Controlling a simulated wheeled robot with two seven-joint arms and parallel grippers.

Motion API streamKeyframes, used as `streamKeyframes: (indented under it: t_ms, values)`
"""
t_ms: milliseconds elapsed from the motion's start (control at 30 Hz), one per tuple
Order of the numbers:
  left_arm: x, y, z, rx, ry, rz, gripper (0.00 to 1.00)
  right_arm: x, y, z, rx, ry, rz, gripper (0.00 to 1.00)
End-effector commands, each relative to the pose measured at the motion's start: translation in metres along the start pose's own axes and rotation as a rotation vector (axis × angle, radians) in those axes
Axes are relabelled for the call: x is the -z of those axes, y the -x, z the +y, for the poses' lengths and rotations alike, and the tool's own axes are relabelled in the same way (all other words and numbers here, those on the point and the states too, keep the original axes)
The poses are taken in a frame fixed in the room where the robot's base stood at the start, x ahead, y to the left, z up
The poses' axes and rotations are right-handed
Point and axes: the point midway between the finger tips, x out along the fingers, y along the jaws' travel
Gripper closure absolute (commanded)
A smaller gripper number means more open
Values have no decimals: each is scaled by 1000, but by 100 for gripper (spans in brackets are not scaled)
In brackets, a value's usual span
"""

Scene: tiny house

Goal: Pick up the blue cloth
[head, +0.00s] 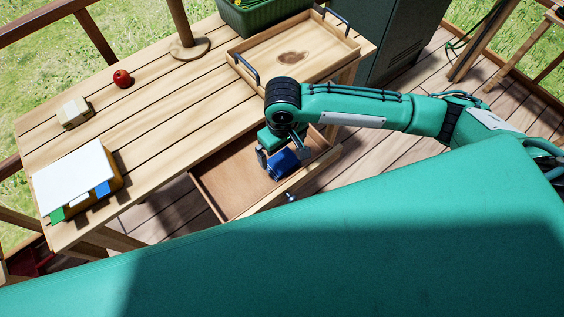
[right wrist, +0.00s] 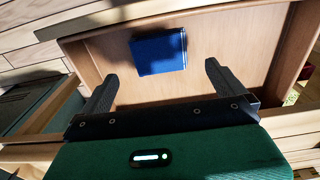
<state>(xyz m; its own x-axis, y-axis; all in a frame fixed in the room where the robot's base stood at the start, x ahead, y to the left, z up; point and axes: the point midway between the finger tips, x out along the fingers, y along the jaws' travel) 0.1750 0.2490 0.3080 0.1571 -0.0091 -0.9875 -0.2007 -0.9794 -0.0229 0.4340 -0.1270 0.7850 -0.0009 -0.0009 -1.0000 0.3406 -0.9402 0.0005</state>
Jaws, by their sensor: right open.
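The blue cloth (head: 283,163) is a small folded block lying in an open wooden drawer (head: 222,188) under the table. In the right wrist view the cloth (right wrist: 158,54) lies on the drawer floor, ahead of my fingers and roughly centred between them. My right gripper (head: 275,157) is over the drawer and partly overlaps the cloth in the head view. In the right wrist view the right gripper (right wrist: 160,84) is open with nothing between its fingers. My left gripper is not in view.
The wooden table (head: 190,100) holds a tray (head: 318,67), a red apple (head: 123,78), a pale block (head: 74,113) and a white-topped box (head: 75,178). A green planter (head: 262,18) stands at the back.

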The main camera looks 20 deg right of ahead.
Motion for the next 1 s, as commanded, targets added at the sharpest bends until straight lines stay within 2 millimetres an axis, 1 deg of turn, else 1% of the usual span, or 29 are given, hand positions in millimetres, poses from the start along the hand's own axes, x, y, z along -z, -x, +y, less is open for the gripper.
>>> streamKeyframes:
  t_ms: [33,267,500,633,833,867,1000]
  values:
    - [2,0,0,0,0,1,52,0,-6,0,1,0,-1,0]
    - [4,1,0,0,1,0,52,1,-23,0,0,1,0,0]
    - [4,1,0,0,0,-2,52,3,-58,0,0,2,0,0]
    - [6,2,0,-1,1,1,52,2,-66,0,0,2,0,0]
    - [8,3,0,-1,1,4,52,3,-66,0,0,3,1,0]
    - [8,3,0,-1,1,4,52,3,-66,0,0,3,1,4]
    - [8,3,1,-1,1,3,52,3,-66,0,0,3,1,31]
